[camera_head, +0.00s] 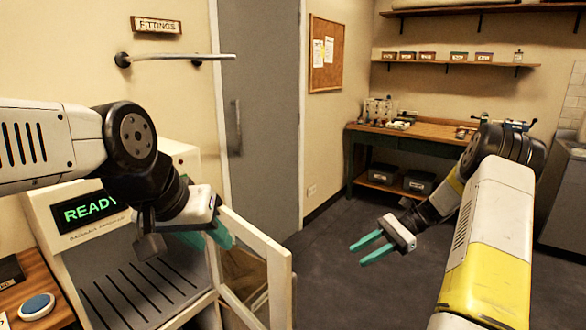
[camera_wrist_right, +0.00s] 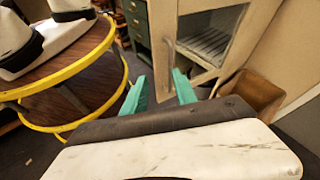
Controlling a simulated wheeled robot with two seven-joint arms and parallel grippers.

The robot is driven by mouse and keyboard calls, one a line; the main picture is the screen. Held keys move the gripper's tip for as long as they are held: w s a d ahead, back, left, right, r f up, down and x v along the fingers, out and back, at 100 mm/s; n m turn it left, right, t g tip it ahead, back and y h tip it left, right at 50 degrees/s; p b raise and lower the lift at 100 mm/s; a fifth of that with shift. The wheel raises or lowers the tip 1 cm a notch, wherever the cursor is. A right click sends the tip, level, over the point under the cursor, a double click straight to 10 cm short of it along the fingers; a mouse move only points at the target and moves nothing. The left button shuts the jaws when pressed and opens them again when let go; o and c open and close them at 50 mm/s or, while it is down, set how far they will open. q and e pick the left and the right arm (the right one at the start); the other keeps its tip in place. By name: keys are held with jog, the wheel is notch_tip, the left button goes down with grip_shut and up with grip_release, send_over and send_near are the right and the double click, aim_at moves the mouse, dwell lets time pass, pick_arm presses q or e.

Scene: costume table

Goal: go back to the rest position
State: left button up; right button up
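My left gripper (camera_head: 218,237) is in front of the white cabinet with the lit READY display (camera_head: 90,209), beside its open glass door (camera_head: 250,270). Its teal fingers are partly hidden and foreshortened, so their gap is unclear. Nothing is visible in it. My right gripper (camera_head: 356,255) is over the dark floor, right of the cabinet door. Its two teal fingers are apart and empty, and they also show apart in the right wrist view (camera_wrist_right: 158,88).
A wooden workbench (camera_head: 425,129) stands at the back right. A grey door (camera_head: 262,110) is behind the cabinet. A wall rail (camera_head: 180,56) is above it. A blue-topped round object (camera_head: 37,306) lies on a wooden surface at lower left. A brown bin (camera_wrist_right: 250,95) shows in the wrist view. Open floor lies mid-room.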

jog(key=s+a+r+n+t+h, duration=0.2)
jog(key=s+r+n+t+h, duration=0.3)
jog(key=s+r, duration=0.4)
jog(key=s+a+r+n+t+h, duration=0.3)
jog(key=s+r+n+t+h, duration=0.1)
jog(key=s+r+n, duration=0.4)
jog(key=s+r+h, duration=0.1)
jog(key=s+r, duration=0.1)
jog(key=s, duration=0.2)
jog(key=shift+s+r+t+h, duration=0.25)
jog(key=shift+s+t+h, duration=0.05)
jog(key=shift+t, duration=0.1)
